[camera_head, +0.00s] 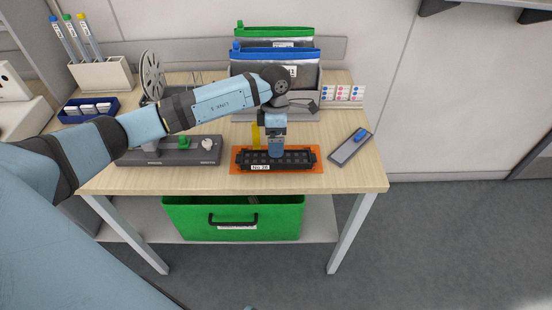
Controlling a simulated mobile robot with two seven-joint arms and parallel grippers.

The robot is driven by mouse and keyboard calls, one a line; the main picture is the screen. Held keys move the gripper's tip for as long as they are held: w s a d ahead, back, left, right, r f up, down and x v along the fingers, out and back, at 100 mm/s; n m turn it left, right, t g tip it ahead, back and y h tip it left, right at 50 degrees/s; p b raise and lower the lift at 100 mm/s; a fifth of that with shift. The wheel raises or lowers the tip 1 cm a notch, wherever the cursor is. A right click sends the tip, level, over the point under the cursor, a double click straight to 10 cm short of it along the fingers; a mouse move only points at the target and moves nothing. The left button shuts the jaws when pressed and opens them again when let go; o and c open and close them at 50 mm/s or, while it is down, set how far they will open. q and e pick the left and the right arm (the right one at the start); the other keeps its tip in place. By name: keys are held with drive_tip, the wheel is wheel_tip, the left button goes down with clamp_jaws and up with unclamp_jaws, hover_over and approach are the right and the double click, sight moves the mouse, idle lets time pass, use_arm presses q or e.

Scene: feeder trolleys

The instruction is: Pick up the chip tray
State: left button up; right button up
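The chip tray (300,160) is a long black tray with rows of small pockets and a white label on its front. It lies flat on an orange mat (318,171) near the front edge of the table. My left arm reaches in from the left, and its gripper (276,152) points straight down over the middle of the tray. The gripper covers part of the tray. I cannot tell whether its fingers are apart or touching the tray. My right gripper is not in view.
A grey fixture (178,158) with knobs stands left of the tray. A grey board with a blue piece (350,148) lies to the right. Behind stand a rack with green and blue pouches (275,54), a reel (152,75) and a pen holder (101,75). A green bin (180,216) sits below.

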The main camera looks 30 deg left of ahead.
sight(276, 160)
use_arm(q)
drive_tip(key=shift+p+x, duration=0.5)
drive_tip(key=shift+x, duration=2.25)
drive_tip(key=c, duration=1)
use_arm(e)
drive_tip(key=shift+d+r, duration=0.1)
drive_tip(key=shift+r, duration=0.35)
